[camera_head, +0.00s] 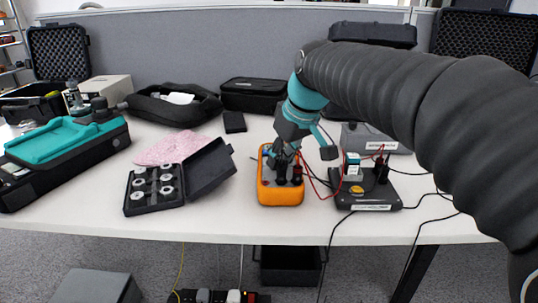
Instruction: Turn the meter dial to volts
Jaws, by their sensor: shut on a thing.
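The meter (282,196) is an orange and dark handheld multimeter lying on the white table near its front edge, in the middle of the view. My gripper (283,166) points down onto the meter's face and is shut at the spot where its dial would be. The dial itself is hidden behind my fingers, and its setting cannot be read. Dark plugs sit at the meter's near end, with a red lead running from there to the right.
An open black case of round weights (154,190) and a pink cloth (172,148) lie on the left. A teal-topped case (62,145) is further left. Leads trail over the front edge.

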